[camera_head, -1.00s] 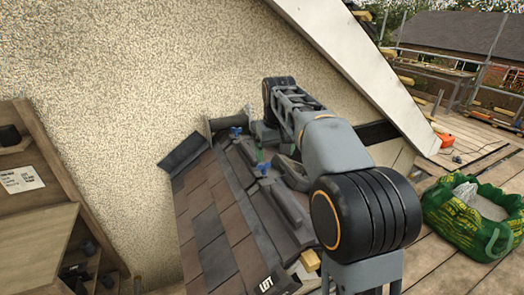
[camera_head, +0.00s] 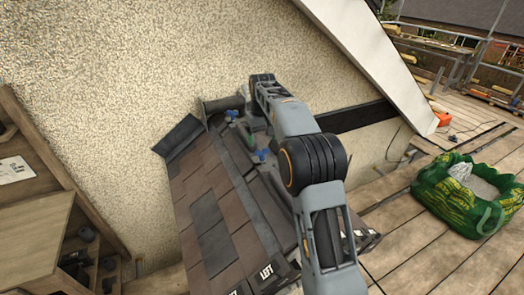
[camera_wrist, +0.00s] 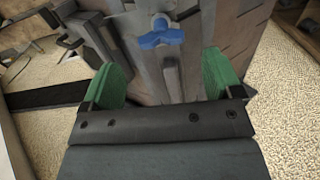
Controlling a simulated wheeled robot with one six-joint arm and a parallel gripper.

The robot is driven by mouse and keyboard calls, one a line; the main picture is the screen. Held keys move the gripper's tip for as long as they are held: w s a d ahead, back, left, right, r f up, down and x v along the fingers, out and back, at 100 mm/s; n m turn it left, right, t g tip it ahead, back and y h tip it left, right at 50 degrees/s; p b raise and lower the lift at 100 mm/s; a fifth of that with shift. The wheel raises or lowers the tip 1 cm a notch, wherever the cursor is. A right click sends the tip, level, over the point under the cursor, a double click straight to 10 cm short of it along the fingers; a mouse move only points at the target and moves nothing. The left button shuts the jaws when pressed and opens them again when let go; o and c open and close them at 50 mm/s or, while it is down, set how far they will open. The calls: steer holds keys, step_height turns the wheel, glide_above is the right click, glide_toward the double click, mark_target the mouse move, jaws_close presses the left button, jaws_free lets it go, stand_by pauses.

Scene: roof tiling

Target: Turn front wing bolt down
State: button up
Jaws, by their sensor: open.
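Two blue wing bolts stand on the ridge of the small tiled roof (camera_head: 197,213). The rear wing bolt (camera_head: 231,115) is near the wall, and the front wing bolt (camera_head: 262,155) is nearer to me. In the wrist view, one blue wing bolt (camera_wrist: 162,36) shows ahead of my gripper (camera_wrist: 163,78), centred between and beyond its green fingers. I cannot tell for certain which bolt that is. The fingers are wide apart with nothing between them. In the head view, my arm partly hides the gripper; a bit of green finger shows between the two bolts.
A rendered wall (camera_head: 130,70) rises behind the roof, with a white sloping board (camera_head: 375,60) at right. A wooden shelf unit (camera_head: 35,225) stands at left. A green bag (camera_head: 470,195) sits on the planks at right, with open planking before it.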

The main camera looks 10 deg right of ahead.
mark_target(262, 154)
steer(key=shift+f+p, duration=0.3)
steer(key=shift+f, duration=2.5)
steer(key=c, duration=0.9)
